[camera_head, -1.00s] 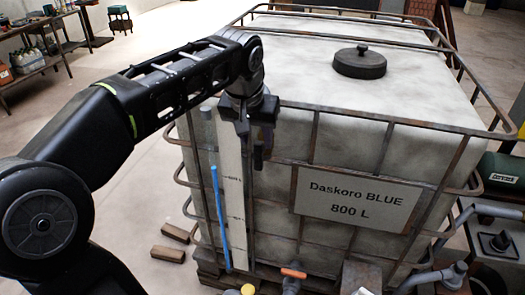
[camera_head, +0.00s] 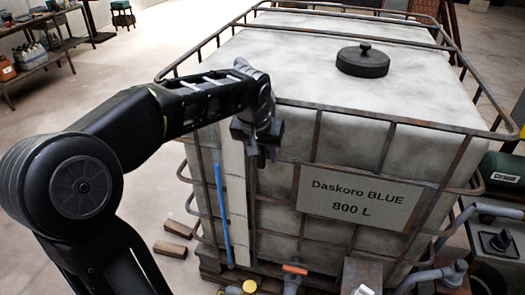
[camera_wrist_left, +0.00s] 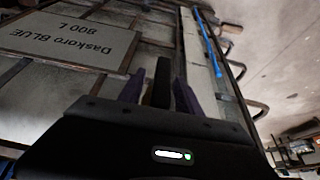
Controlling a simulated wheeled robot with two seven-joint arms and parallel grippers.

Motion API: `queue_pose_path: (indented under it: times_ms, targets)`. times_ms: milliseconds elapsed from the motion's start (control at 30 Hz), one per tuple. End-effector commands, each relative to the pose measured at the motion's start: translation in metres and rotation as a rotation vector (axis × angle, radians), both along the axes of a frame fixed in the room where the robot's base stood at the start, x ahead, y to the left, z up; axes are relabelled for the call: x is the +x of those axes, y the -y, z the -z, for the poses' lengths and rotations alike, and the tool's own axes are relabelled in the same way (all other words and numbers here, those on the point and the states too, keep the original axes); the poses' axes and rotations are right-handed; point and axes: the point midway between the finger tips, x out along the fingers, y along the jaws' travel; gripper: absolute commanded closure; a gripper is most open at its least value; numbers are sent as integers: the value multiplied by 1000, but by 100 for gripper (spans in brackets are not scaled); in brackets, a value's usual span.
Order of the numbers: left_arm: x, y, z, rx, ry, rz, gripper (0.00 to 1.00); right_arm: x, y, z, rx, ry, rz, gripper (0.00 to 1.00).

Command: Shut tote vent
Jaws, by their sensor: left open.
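The tote (camera_head: 290,225) is a large whitish tank in a rusty bar cage, with a "Daskoro BLUE 800 L" sign (camera_head: 350,200) on its front. A round black lid (camera_head: 362,62) with a small knob (camera_head: 365,48) sits on its top; I cannot tell whether the vent there is open. My left gripper (camera_head: 258,155) hangs in front of the tote's upper front face, left of the sign and well away from the lid. Its purple fingers (camera_wrist_left: 158,88) are apart in the left wrist view, with a dark upright shape showing between them. My right gripper is not visible.
Cage bars (camera_head: 405,122) run around the tote's top edge and front. A blue level tube (camera_head: 223,215) stands at the left front. An orange-handled valve (camera_head: 294,269) and grey pipes (camera_head: 425,278) are low in front. Wooden blocks (camera_head: 175,228) lie on the floor.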

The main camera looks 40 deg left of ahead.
Motion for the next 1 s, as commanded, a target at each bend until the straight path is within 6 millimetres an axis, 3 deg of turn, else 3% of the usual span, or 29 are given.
queue_pose_path:
  times_ms: [167,667,1000]
  targets:
    - [0,0,0,0,0,0,60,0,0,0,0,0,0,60]
    - [0,0,0,0,-1,0,100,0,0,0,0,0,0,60]
    - [0,0,0,1,-1,1,100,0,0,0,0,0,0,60]
